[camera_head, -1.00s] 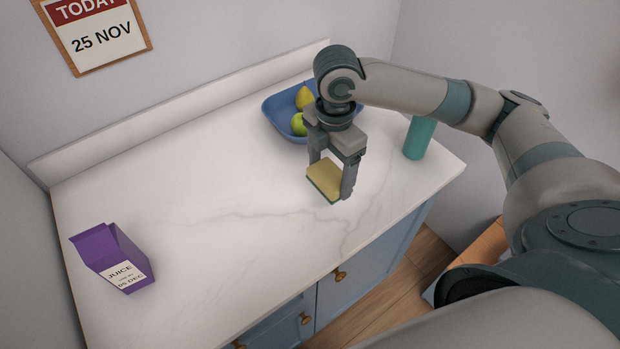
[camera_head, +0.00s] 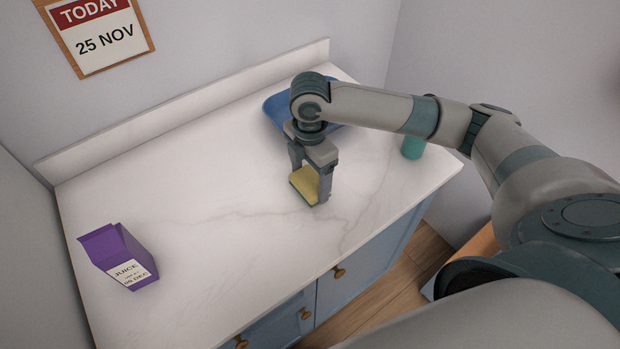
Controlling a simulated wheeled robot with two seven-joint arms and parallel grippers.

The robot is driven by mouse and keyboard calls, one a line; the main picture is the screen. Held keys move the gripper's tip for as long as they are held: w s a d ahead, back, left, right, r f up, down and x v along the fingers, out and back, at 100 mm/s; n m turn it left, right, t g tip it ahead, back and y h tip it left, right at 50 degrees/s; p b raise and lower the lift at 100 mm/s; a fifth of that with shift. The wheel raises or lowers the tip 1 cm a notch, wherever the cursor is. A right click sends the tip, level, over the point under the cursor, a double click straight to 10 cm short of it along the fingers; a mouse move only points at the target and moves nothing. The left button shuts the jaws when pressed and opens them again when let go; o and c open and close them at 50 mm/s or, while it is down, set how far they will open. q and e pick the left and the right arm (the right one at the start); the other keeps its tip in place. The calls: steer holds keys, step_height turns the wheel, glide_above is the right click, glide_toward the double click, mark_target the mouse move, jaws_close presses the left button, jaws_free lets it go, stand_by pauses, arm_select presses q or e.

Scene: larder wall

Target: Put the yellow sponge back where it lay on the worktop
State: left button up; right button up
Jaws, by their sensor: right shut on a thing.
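The yellow sponge (camera_head: 306,183) has a dark green underside and sits between the fingers of my right gripper (camera_head: 309,190). The gripper points down and is shut on the sponge. The sponge is at or just above the white marbled worktop (camera_head: 200,210), right of its middle; I cannot tell whether it touches. My left gripper is not in view.
A teal cylinder (camera_head: 413,147) stands to the right, partly covered. The worktop between carton and sponge is clear.

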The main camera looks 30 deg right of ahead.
mark_target(310, 180)
steer(key=shift+f, duration=0.75)
steer(key=o, duration=0.9)
steer(key=shift+f, duration=0.15)
steer(key=shift+r, duration=0.2)
steer(key=shift+r+b, duration=1.4)
steer(key=shift+r, duration=4.6)
